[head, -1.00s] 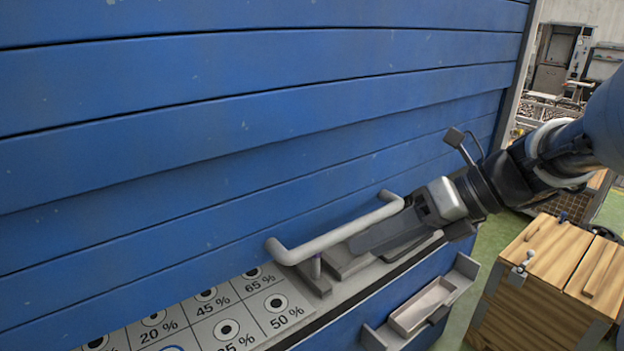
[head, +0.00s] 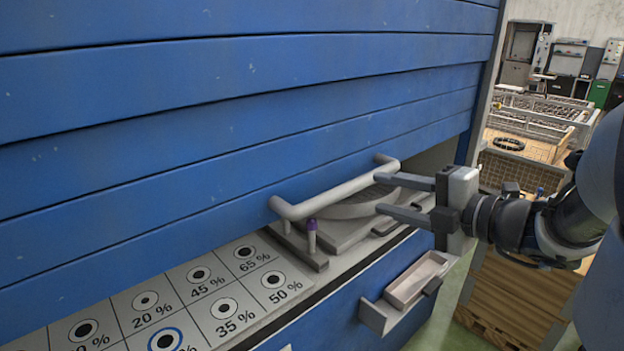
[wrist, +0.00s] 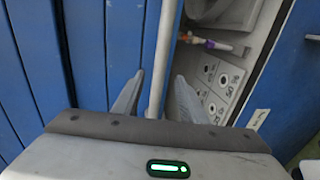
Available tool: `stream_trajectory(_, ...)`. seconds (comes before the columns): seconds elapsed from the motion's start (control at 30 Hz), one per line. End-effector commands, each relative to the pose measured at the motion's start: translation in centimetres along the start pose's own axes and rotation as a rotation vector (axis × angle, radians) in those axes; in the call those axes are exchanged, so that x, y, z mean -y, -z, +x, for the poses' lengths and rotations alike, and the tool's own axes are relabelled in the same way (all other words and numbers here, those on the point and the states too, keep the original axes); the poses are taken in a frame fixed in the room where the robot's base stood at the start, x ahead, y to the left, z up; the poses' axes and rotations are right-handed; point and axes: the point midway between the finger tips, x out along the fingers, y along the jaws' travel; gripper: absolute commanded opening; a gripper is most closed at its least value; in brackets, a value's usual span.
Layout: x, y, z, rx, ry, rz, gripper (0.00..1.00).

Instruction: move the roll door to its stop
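The roll door (head: 190,120) is a wall of wide blue slats. A grey bar handle (head: 335,190) is fixed near its lower edge, with an opening below it. My gripper (head: 378,193) is open at the handle's right end, its two fingers pointing left, one above the other. In the wrist view my gripper (wrist: 160,76) has the handle bar (wrist: 154,75) running between its spread fingers, which are not closed on it. The blue slats (wrist: 100,50) lie left of the bar there and the opening right of it. Contact with the bar cannot be told.
Under the door lies a grey panel (head: 178,302) marked with percentages and round holes. A round grey part shows inside the opening, near a purple-topped pin (head: 311,232). A small tray (head: 416,281) juts from the lower blue front. A wooden crate (head: 507,307) stands right.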

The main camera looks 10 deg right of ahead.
Motion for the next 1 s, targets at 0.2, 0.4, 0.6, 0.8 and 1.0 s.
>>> stream_trajectory(0.2,0.3,0.1,4.8,-0.005,0.000,-0.001,0.39)
stream_trajectory(0.4,0.2,0.1,7.8,-0.003,0.001,-0.001,0.39)
stream_trajectory(0.6,0.0,0.0,8.9,-0.001,0.001,-0.001,0.39)
stream_trajectory(0.8,0.0,0.0,9.0,-0.001,0.001,-0.001,0.39)
stream_trajectory(1.0,0.0,0.1,9.0,-0.001,0.001,-0.001,0.15)
